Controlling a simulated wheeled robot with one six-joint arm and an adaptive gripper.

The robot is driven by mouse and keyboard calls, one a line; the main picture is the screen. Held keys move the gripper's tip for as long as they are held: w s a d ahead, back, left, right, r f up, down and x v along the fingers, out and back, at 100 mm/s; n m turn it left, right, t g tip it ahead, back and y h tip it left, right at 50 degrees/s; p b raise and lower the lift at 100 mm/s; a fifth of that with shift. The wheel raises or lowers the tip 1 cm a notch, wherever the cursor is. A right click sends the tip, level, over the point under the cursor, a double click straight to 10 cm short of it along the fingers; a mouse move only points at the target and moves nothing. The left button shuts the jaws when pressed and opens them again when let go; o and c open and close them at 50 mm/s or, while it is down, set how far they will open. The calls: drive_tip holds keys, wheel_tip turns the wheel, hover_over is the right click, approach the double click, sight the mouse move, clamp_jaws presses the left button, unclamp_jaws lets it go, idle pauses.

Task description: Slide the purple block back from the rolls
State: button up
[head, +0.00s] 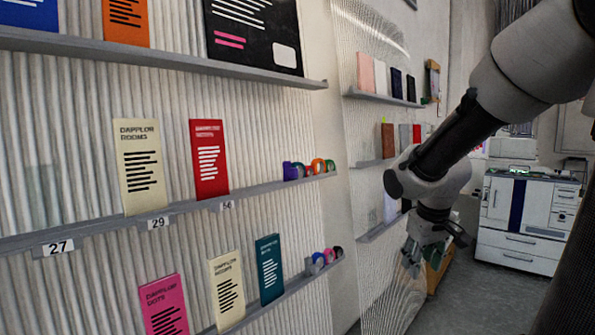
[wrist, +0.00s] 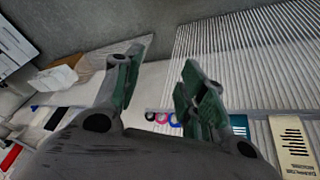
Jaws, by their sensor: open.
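The purple block (head: 289,171) stands on the middle shelf of the near wall, in the head view. It is at the left end of a row of rolls (head: 318,166), close beside them. The rolls show orange, green and bluish rings. My gripper (head: 411,257) hangs at the right, well away from the block and lower than it in the picture. In the wrist view my gripper (wrist: 165,58) is open, with nothing between its fingers. I cannot make out the purple block in the wrist view.
The middle shelf (head: 255,190) also holds cream and red cards to the left of the block. More small rolls (head: 327,256) sit on the shelf below, beside a teal card (head: 269,270). A white printer (head: 525,220) stands at the back right.

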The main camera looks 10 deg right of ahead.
drive_tip(key=w+n+t, duration=0.1)
drive_tip(key=w+t, duration=0.3)
drive_tip(key=w, duration=1)
drive_tip(key=n+t+y, duration=0.6)
drive_tip(key=t+y, duration=0.1)
drive_tip(key=y, duration=0.6)
approach(297, 169)
drive_tip(key=x, duration=0.9)
drive_tip(key=shift+w+a, duration=0.25)
clamp_jaws()
